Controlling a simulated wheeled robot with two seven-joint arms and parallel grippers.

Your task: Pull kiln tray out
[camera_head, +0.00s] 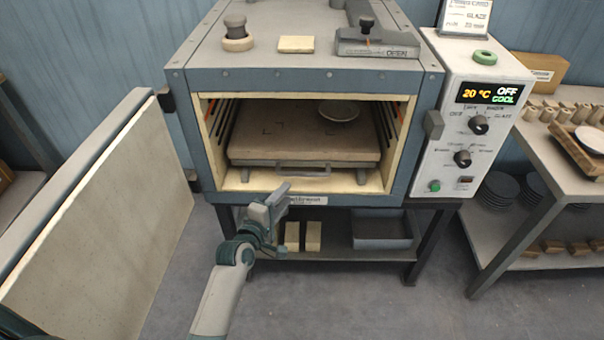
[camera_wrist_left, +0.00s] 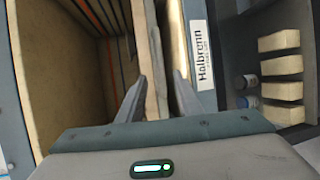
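The kiln tray (camera_head: 268,138) is a flat beige-brown slab inside the open kiln chamber, with a grey bar handle (camera_head: 304,173) along its front edge. A small pale dish (camera_head: 339,111) lies on its back right part. My left gripper (camera_head: 282,194) is in front of the chamber opening, just below and left of the handle. In the left wrist view its two fingers (camera_wrist_left: 159,80) are apart, with the tray's front edge (camera_wrist_left: 148,45) showing between them. I cannot tell whether the fingers touch the handle. My right gripper is not in view.
The kiln door (camera_head: 95,225) stands swung open at the left. The control box (camera_head: 475,130) is at the kiln's right, reading 20 °C, OFF and COOL. A side table (camera_head: 550,165) with small cups and a dish stands further right. The floor in front is clear.

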